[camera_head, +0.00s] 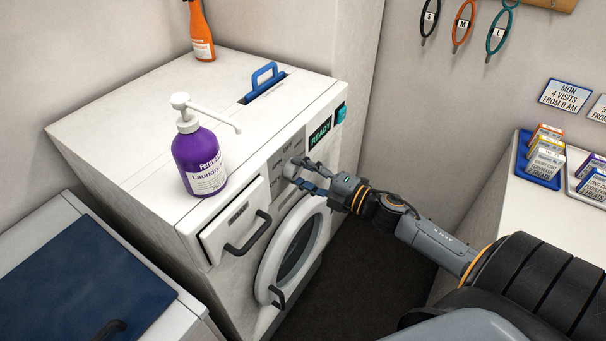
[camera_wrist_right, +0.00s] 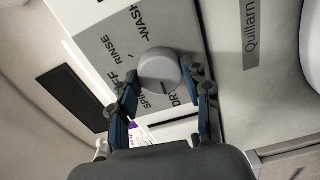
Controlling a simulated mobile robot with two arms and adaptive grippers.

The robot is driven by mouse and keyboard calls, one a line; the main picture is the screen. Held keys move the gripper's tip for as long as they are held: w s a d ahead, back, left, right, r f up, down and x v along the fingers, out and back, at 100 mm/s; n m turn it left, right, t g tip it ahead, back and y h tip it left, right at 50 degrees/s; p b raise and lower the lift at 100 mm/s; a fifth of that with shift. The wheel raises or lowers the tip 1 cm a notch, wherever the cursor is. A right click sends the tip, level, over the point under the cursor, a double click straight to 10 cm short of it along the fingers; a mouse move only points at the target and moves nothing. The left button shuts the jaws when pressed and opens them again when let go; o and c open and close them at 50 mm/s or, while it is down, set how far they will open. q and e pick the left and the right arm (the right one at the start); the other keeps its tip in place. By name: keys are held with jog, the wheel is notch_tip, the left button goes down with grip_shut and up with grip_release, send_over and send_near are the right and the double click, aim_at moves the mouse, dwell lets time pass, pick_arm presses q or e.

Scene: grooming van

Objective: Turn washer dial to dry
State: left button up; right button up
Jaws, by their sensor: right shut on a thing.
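The white washer (camera_head: 130,130) stands against the wall. Its round pale dial (camera_wrist_right: 158,68) sits on a grey label panel (camera_wrist_right: 100,45) reading WASH, RINSE, OFF, SPIN and DRY, partly covered by the dial and fingers. A dark mark shows on the dial's lower side, towards SPIN and DRY; which one it points at I cannot tell. My right gripper (camera_head: 299,173) is at the washer front, shut on the dial, with a finger on each side in the right wrist view (camera_wrist_right: 161,76). A screen (camera_head: 320,132) reads READY. My left gripper is not in view.
A purple laundry bottle (camera_head: 199,160) with a pump and an orange bottle (camera_head: 202,32) stand on top. The detergent drawer (camera_head: 235,222) sticks out left of the dial. The round door (camera_head: 292,250) is below. A counter with small boxes (camera_head: 546,157) is at right.

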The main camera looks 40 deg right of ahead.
jog(key=shift+n, duration=0.7)
jog(key=o, duration=1.2)
jog(key=shift+c, duration=0.2)
jog(key=v, duration=1.2)
jog(key=shift+f, duration=0.1)
